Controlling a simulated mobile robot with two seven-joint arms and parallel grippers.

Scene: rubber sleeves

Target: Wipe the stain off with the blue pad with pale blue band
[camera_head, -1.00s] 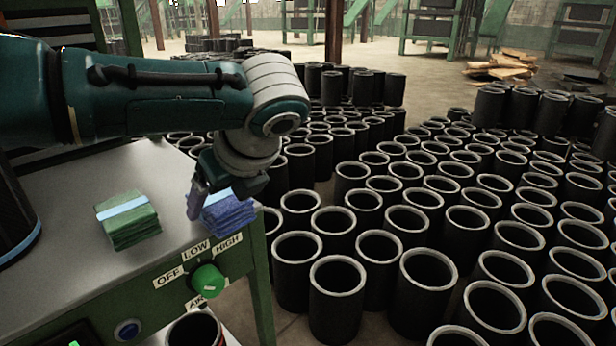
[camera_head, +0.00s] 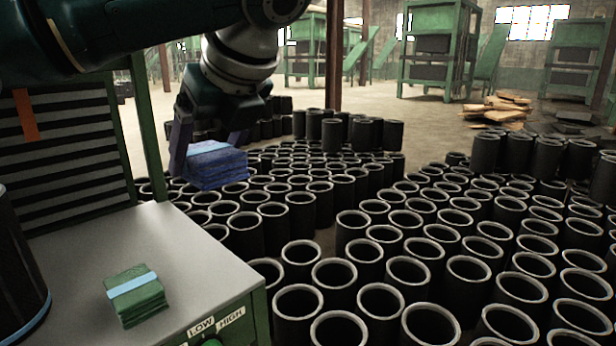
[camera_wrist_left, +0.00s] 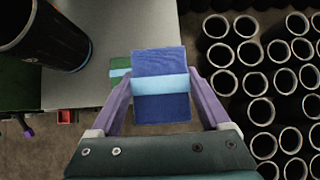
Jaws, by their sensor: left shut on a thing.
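The blue pad with pale blue band (camera_head: 217,166) is held up in the air by my left gripper (camera_head: 208,150). In the left wrist view the blue pad (camera_wrist_left: 161,105) sits between the two purple fingers of the left gripper (camera_wrist_left: 163,100), its band running across the middle. I see no stain. My right gripper is not in view.
Many black rubber sleeves (camera_head: 380,302) stand on the floor right of the table. A dark cylinder (camera_wrist_left: 45,35) stands on the left of the table. A LOW/HIGH label strip (camera_head: 215,322) is on the table's front. The table's middle is clear.

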